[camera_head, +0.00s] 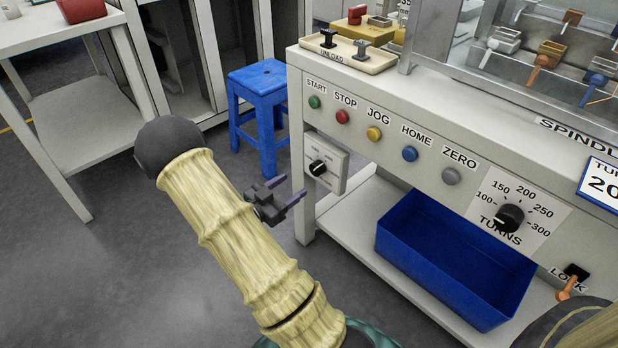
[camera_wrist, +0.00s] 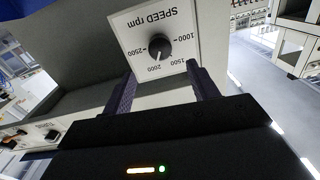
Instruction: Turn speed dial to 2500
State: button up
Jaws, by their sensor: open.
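The speed dial (camera_wrist: 158,47) is a round black knob on a white "SPEED rpm" plate (camera_wrist: 125,25), upside down in the wrist view. Its white pointer line is at the 2000 side of the scale, which reads 1000, 1500, 2000 and 2500. In the head view a small black knob (camera_head: 317,168) on a pale panel at the bench's left end seems to be the same dial; its labels are too small to read. My gripper (camera_head: 293,204) is open and empty, in front of and below that panel. In the wrist view its fingers (camera_wrist: 160,72) stand apart on either side of the dial's lower edge, not visibly touching the knob.
Another dial, "TURNS" (camera_head: 509,217), and a row of buttons such as START (camera_head: 314,102) are on the bench front. A blue bin (camera_head: 450,255) sits on the shelf below. A blue stool (camera_head: 258,85) stands behind my gripper. Floor to the left is open.

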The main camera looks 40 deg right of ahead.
aim_at(314, 171)
jog(key=d+b, duration=0.1)
jog(key=d, duration=0.2)
jog(key=d+b, duration=0.1)
jog(key=d, duration=0.1)
jog(key=d+b, duration=0.1)
jog(key=d, duration=0.2)
jog(key=shift+w+d, duration=0.35)
jog(key=shift+w, duration=0.05)
jog(key=c, duration=0.9)
jog(key=shift+a, duration=0.25)
jog(key=shift+c, duration=0.5)
jog(key=shift+d, duration=0.15)
